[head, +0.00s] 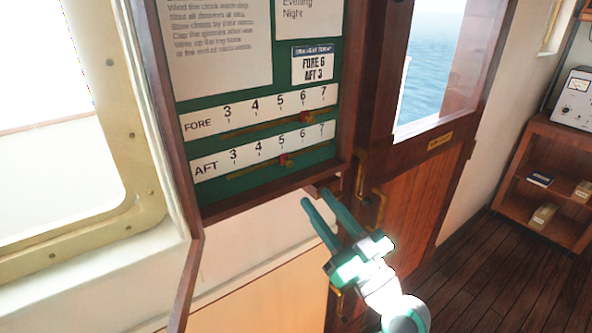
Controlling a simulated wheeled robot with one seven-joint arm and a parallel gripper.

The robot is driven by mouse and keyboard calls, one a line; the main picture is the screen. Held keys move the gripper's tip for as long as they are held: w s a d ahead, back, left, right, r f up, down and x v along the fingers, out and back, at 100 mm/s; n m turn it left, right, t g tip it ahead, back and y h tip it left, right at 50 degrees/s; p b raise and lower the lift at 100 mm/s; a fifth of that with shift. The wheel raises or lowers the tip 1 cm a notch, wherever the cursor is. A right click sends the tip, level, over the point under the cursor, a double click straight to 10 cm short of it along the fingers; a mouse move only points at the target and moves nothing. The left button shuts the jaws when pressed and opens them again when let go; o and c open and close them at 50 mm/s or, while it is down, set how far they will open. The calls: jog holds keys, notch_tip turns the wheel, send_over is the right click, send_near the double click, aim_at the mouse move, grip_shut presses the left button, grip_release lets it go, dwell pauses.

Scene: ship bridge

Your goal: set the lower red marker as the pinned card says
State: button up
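The lower red marker (285,160) sits on the brass slide under the AFT scale (207,168), just below the 5. The upper red marker (305,117) sits on its own slide under the FORE scale (198,124), about below the 6. The pinned card (313,66) reads "FORE 6" and "AFT 3" under a small heading too blurred to read surely. My gripper (316,195) is open and empty, with two teal fingers apart. It is below and a little right of the lower marker, near the board's bottom edge, and not touching the marker.
The board has a raised wooden frame (262,202), with a small wooden piece (322,186) jutting near my fingers. A wooden door (415,205) with brass handles is close on the right. A window (70,150) is at left. Shelves (545,185) stand far right.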

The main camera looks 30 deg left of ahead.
aim_at(291, 165)
jog(key=x, duration=1)
jog(key=shift+a, duration=0.2)
jog(key=shift+c, duration=0.4)
grip_shut()
